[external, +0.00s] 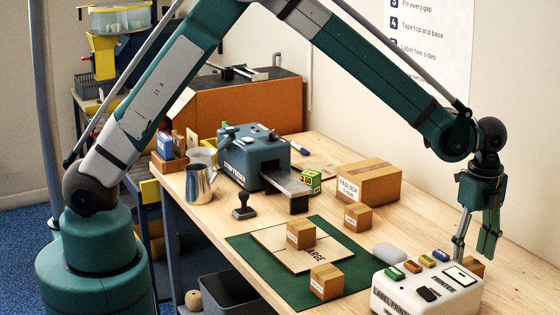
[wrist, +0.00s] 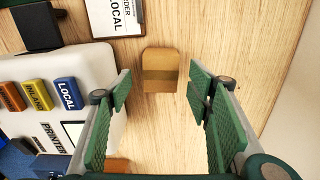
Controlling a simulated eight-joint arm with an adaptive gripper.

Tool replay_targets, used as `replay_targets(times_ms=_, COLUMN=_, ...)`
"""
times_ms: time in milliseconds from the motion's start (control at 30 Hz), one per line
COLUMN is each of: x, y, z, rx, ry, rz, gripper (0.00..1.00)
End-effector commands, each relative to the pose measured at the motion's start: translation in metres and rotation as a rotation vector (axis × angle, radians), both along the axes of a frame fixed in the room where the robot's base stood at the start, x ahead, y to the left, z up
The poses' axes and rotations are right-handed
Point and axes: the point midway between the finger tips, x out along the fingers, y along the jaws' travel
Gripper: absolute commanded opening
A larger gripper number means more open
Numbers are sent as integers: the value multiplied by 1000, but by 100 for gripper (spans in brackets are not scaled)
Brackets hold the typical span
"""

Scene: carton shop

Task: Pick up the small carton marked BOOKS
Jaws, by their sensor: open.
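Several small brown cartons are in the external view, with labels too small to read surely. One (external: 301,233) stands on the flat carton sheet, one (external: 326,281) on the green mat, and one (external: 357,218) beside the larger carton. Another small carton (external: 476,267) is partly hidden behind the label printer. My gripper (external: 473,248) points down just above that one. In the wrist view my open, empty gripper (wrist: 160,92) has a small carton (wrist: 160,68) ahead between its fingertips, apart from both. No lettering shows on its visible face, so I cannot tell whether it is BOOKS.
The white label printer (external: 425,285) stands close to my gripper, on the left in the wrist view (wrist: 60,110). A larger carton (external: 367,182), a teal machine (external: 252,160) and a metal jug (external: 199,185) stand farther back. Bare wood lies right of the carton in the wrist view.

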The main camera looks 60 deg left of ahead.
Motion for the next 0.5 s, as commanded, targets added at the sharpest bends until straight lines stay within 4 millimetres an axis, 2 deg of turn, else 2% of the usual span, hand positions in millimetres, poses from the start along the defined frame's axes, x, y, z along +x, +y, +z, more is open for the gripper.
replay_targets(times_ms=167, x=0, y=0, z=-8, rx=0, ry=0, rz=0, gripper=51)
replay_targets(times_ms=500, x=1, y=0, z=-44, rx=0, ry=0, rz=0, gripper=51)
